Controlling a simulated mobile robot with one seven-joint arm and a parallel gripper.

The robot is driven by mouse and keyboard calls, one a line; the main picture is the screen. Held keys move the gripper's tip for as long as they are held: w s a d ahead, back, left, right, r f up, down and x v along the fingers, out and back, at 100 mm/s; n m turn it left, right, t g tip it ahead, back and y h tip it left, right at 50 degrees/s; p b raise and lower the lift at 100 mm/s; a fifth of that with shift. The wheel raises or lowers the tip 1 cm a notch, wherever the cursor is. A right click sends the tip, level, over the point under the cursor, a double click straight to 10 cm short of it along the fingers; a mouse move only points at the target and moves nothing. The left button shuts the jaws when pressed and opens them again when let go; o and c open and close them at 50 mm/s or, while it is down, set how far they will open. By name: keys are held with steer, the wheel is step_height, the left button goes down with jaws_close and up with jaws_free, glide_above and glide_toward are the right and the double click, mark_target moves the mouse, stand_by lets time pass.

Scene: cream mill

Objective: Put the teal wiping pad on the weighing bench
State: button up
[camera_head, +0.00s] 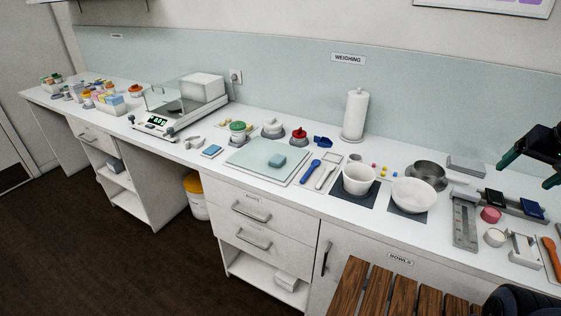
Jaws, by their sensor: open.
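A small teal-blue pad (277,161) lies on a pale glass slab (248,157) on the white bench below the WEIGHING sign (348,58). A flatter blue pad (211,151) with a light edge lies on the bench just left of the slab. A grey-blue block (115,164) sits on an open shelf under the bench; I cannot tell which of these is the wiping pad. My gripper (530,169) shows at the right edge, dark with teal on its fingers, open and empty above the right end of the bench, far from all three.
A balance (158,123) stands on the bench left of the slab. White bowls (359,178), a metal pan (428,174), a paper roll (355,115) and small tools crowd the right half. A slatted wooden surface (376,291) stands in front. Dark floor is open at left.

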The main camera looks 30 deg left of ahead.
steer(key=w+a+f+m+g+y, duration=0.2)
steer(key=w+a+y, duration=0.15)
steer(key=a, duration=0.75)
steer(key=w+a+f+m+g+y, duration=0.1)
steer(key=w+a+f+m+y, duration=0.3)
steer(key=a, duration=0.8)
steer(key=w+a+m+g+y, duration=0.15)
steer(key=w+a, duration=0.35)
steer(key=a, duration=0.6)
steer(key=m+y, duration=0.3)
steer(key=m, duration=0.7)
glide_toward(283, 160)
steer(key=shift+w+t+v, duration=0.2)
steer(key=shift+t+v, duration=0.05)
steer(key=shift+v, duration=0.55)
steer(key=shift+a+f, duration=0.55)
steer(key=shift+a, duration=0.1)
steer(key=x, duration=0.4)
steer(key=shift+a+f, duration=0.1)
steer(key=shift+a, duration=0.25)
steer(key=x, duration=0.4)
steer(key=shift+s+a, duration=0.2)
steer(key=shift+s, duration=0.2)
steer(key=shift+a, duration=0.4)
